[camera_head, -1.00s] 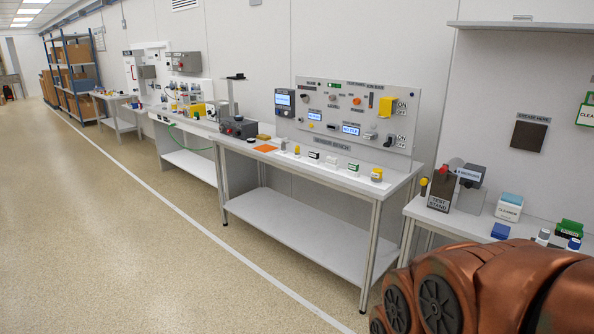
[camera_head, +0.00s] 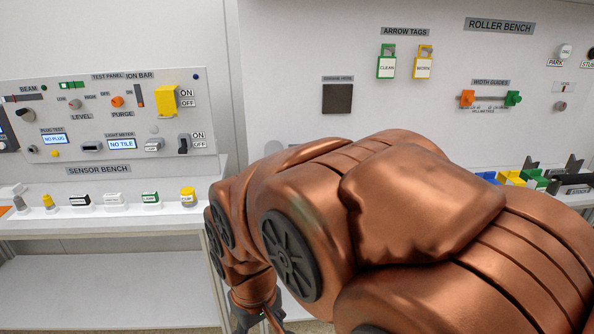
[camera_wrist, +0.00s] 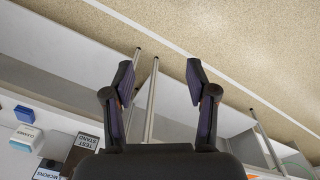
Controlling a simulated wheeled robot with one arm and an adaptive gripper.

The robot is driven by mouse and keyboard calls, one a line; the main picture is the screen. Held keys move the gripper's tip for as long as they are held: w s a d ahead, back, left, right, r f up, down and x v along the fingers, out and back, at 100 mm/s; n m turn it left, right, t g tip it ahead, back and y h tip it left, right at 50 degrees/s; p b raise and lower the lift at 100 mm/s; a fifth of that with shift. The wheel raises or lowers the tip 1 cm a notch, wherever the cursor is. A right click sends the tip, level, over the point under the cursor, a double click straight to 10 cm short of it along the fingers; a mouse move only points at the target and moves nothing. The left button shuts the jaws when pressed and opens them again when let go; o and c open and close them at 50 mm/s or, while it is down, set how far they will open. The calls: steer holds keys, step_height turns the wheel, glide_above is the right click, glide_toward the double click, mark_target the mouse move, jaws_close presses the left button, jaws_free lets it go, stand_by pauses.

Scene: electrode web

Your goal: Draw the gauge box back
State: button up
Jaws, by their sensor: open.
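My gripper (camera_wrist: 160,75) is open and empty in the wrist view, its two dark fingers apart above the floor and bench edges. In the head view its dark end (camera_head: 258,318) shows only partly at the bottom, below my copper arm. No thing marked as the gauge box is clear. A part labelled MICRONS (camera_wrist: 46,173) is cut by the lower left edge of the wrist view, beside a dark TEST STAND block (camera_wrist: 82,148). Both are apart from the fingers. In the head view my arm hides that area.
The sensor bench (camera_head: 100,222) stands at left with several small blocks and a yellow-topped jar (camera_head: 187,198) along it. Its panel (camera_head: 90,120) rises behind. A white CLEANER box (camera_wrist: 25,137) shows in the wrist view. Bench legs (camera_wrist: 150,105) stand beyond the fingers. Open floor (camera_wrist: 230,40) lies past them.

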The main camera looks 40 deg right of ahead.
steer(key=w+d+f+n+t+h, duration=0.1)
steer(key=w+d+t+h, duration=0.4)
steer(key=w+d, duration=1.5)
steer(key=w+d+f+n+t+h, duration=0.1)
steer(key=w+d+t+h, duration=0.4)
steer(key=w+d, duration=1.6)
steer(key=shift+d+f+n+t+b, duration=0.45)
steer(key=shift+d+t, duration=1.65)
steer(key=shift+d, duration=1.95)
steer(key=shift+f, duration=0.15)
steer(key=shift+c, duration=0.3)
jaws_close()
